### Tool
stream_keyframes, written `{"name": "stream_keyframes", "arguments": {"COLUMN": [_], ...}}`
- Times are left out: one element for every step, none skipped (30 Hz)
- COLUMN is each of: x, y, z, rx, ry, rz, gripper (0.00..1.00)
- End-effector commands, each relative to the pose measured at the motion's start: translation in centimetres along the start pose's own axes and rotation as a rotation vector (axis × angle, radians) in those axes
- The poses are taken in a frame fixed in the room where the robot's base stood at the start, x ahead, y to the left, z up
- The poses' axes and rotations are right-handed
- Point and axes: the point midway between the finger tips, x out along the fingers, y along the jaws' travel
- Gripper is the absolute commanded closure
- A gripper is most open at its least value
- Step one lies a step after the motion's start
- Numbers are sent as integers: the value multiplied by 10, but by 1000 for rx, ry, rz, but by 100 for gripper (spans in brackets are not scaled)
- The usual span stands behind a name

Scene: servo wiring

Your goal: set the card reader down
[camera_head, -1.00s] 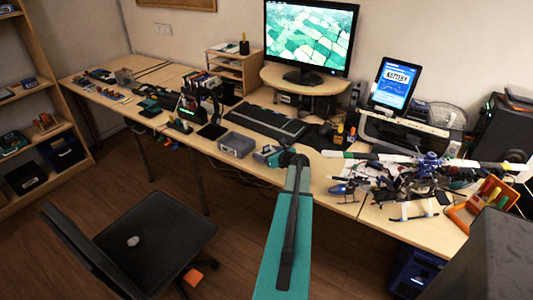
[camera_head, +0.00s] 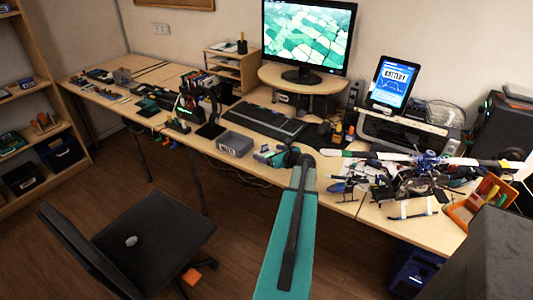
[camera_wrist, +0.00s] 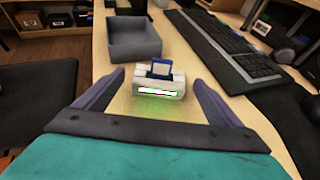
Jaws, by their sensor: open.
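The card reader (camera_wrist: 159,87) is a small white block with a lit green-and-white strip on its front. A blue card (camera_wrist: 162,68) stands in its top slot. It appears to rest upright on the wooden desk. My gripper (camera_wrist: 158,79) is open, one finger to the left of the reader and one to the right, with visible gaps on both sides.
A grey open bin (camera_wrist: 134,39) stands just behind and left of the reader, and also shows in the head view (camera_head: 236,144). A black keyboard (camera_wrist: 228,50) lies to the right. A model helicopter (camera_head: 425,165) and papers crowd the desk's right part. A chair (camera_head: 155,240) stands in front.

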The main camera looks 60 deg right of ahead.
Motion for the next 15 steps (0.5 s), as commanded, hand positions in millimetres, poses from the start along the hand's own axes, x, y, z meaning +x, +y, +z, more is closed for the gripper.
{"name": "stream_keyframes", "arguments": {"x": [-8,-11,-16,-20,-23,-29,-32,-36,-41,-45,-48,-53,-57,-60,-64], "y": [1,1,1,2,2,1,1,1,1,1,2,1,1,1,1], "z": [-1,-1,-1,-1,-1,-1,-1,-1,0,0,0,-1,-1,-1,-1], "rx": [0,0,0,0,0,0,0,0,0,0,0,0,0,0,0], "ry": [0,0,0,0,0,-1,-1,-1,-1,-1,-1,-1,-1,-1,0], "rz": [-2,-2,-1,-1,-1,-1,-2,-2,-2,-1,-1,-1,-2,-2,-2], "gripper": [11,11,11,11,11,11,11,11,11,11,11,11,11,11,11]}}
